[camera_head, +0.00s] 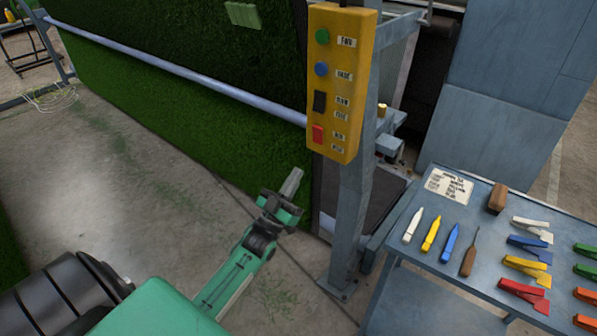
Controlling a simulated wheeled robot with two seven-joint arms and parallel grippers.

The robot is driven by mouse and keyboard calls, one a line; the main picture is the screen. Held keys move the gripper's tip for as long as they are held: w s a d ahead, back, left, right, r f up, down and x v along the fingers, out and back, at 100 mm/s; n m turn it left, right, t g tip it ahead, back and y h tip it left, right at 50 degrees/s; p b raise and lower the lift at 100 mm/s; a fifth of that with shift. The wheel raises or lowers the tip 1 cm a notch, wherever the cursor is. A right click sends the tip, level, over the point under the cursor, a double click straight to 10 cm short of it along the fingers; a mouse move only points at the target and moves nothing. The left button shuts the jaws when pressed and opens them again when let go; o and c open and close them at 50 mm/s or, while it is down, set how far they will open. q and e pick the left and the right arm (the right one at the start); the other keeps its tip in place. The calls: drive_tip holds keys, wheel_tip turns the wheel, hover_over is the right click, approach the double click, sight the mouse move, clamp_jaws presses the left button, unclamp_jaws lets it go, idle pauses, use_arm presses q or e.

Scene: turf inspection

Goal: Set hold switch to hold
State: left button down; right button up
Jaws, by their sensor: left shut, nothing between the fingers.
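A yellow control box (341,85) is fixed to a grey post. From top to bottom it carries a green button (322,36), a blue button (321,69), a black rocker switch (320,102) and a red switch (318,134). Small labels stand beside them, too blurred to tell for sure which one is the hold switch. My left gripper (292,182) is shut and empty, below and left of the box and apart from it, its fingers pointing up and right. My right gripper is not in view.
Green turf (190,115) hangs behind a long metal bar (180,70) at left. A blue-grey table (415,255) at right holds markers, coloured clips, a brush-like block and a paper card. The grey post (351,220) stands between my left gripper and this table.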

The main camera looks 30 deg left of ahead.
use_arm(q)
drive_tip(key=b+v, duration=0.1)
drive_tip(key=v, duration=0.4)
drive_tip(key=shift+f+b, duration=0.2)
drive_tip(key=shift+b, duration=0.15)
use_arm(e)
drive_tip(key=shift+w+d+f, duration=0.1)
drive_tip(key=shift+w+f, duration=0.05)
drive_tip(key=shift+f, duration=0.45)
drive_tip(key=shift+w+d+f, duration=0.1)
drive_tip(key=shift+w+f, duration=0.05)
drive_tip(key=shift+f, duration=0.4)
use_arm(q)
drive_tip(key=shift+w, duration=0.1)
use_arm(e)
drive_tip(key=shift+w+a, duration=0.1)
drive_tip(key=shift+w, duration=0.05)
